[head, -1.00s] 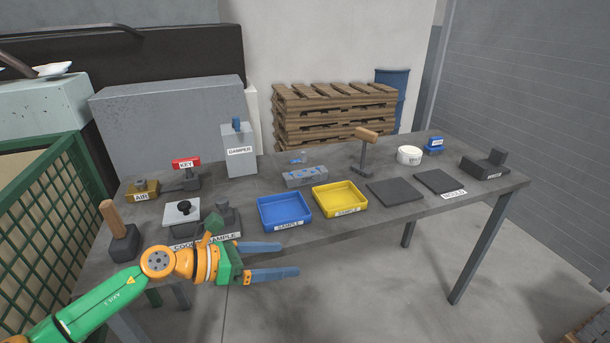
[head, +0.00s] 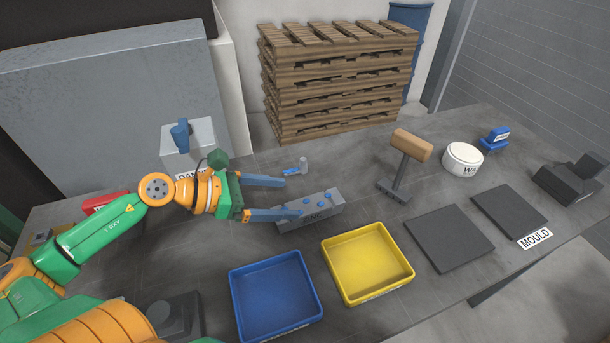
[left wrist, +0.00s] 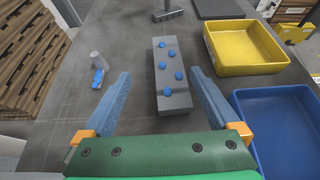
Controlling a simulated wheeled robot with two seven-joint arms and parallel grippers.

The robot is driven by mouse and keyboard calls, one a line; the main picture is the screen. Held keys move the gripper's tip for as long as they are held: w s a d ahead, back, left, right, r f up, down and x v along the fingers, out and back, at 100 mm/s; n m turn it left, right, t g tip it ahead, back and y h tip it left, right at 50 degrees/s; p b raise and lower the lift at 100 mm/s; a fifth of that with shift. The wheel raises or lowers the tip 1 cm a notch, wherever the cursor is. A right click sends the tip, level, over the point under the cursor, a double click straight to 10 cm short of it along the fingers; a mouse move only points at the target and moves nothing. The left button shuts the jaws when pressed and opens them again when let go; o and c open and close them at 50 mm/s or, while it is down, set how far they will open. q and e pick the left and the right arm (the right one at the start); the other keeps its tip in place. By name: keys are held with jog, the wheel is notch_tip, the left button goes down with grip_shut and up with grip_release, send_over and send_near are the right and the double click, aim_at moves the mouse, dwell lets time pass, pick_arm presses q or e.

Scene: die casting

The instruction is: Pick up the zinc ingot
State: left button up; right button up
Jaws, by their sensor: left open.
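The zinc ingot (head: 312,211) is a grey bar with several blue dots on top and a label on its front side. It lies on the table behind the blue and yellow trays. My left gripper (head: 294,198) is open and empty at the ingot's left end, one finger close to the ingot and the other behind it. In the left wrist view the ingot (left wrist: 171,75) lies ahead, between the lines of the two blue fingers (left wrist: 160,88) and nearer the right one. I cannot tell whether a finger touches it. My right gripper is not in view.
A small clear object with a blue part (head: 296,167) lies behind the ingot. The blue tray (head: 235,300) and yellow tray (head: 408,262) are in front.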

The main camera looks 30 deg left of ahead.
aim_at(308, 204)
pick_arm(q)
jog(key=shift+w+f, duration=0.1)
jog(key=shift+w, duration=0.3)
jog(key=shift+w+d+f+b, duration=0.1)
jog(key=shift+d+b, duration=0.25)
jog(key=shift+d, duration=0.4)
jog(key=shift+w+d+f+b, duration=0.25)
jog(key=shift+d+f+b, duration=0.25)
jog(key=shift+d+f, duration=0.1)
jog(key=shift+w+d+f+b, duration=0.2)
jog(key=shift+d+f+b, duration=0.25)
jog(key=shift+f+b, duration=0.1)
jog(key=shift+w+d, duration=0.15)
jog(key=shift+w, duration=0.2)
jog(key=shift+w+d+f, duration=0.3)
jog(key=shift+w+d, duration=0.1)
jog(key=shift+d, duration=0.1)
grip_shut()
jog(key=shift+w+p, duration=0.1)
jog(key=shift+p, duration=0.2)
